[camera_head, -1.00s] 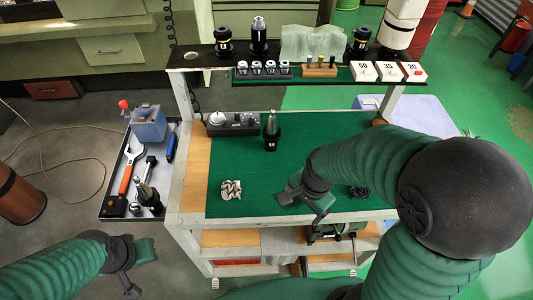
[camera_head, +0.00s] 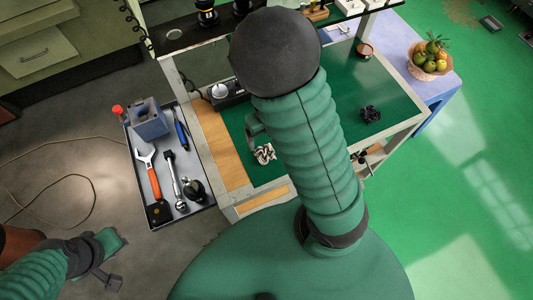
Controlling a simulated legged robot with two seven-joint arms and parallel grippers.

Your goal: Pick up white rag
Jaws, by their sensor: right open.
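The white rag (camera_head: 264,154) lies crumpled on the green mat (camera_head: 390,90) of the cart, near the mat's left front. My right arm reaches across the cart and covers the middle of the mat. My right gripper (camera_head: 254,126) is open and shows just behind the rag in the picture, left of my arm. Most of it is hidden by the arm, and I cannot tell whether it touches the rag. My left gripper (camera_head: 108,262) is off the cart at the lower left, away from the rag. Whether its jaws are apart is unclear.
A black crumpled rag (camera_head: 371,114) lies on the mat to the right. A side tray (camera_head: 165,214) holds a wrench (camera_head: 152,175), other tools and a blue-grey box (camera_head: 148,120). A fruit basket (camera_head: 430,60) stands on a blue table at the right.

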